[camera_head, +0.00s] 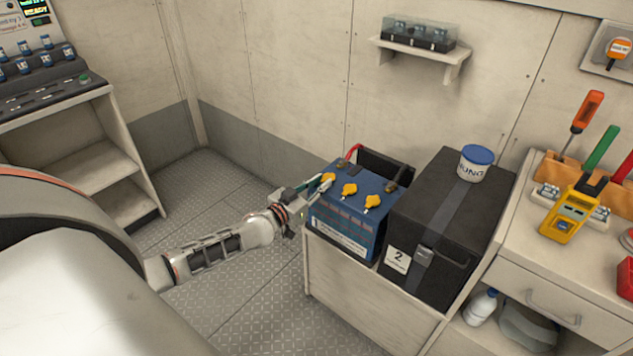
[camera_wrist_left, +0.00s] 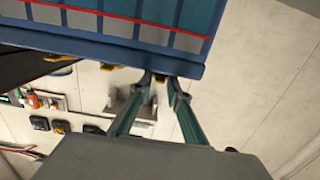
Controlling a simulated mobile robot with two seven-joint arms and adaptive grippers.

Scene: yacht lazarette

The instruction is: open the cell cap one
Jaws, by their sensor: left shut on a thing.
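A blue battery (camera_head: 345,222) stands on a low cabinet, with three yellow cell caps in a row on top. The middle cap (camera_head: 349,190) and the right cap (camera_head: 372,202) are untouched. My left gripper (camera_head: 320,184) reaches in from the left and is shut on the leftmost yellow cap (camera_head: 328,178). In the left wrist view, which is upside down, the green fingers (camera_wrist_left: 160,80) close around a small yellow cap at the battery's edge (camera_wrist_left: 120,45). The fingers hide most of this cap, so I cannot tell whether it is seated. My right gripper is not in view.
A black case (camera_head: 432,225) marked 2 stands right beside the battery, with a blue-lidded tub (camera_head: 476,163) on it. A red cable (camera_head: 350,151) runs behind the caps. A tool bench (camera_head: 545,262) stands at right. The floor (camera_head: 240,285) at left is clear.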

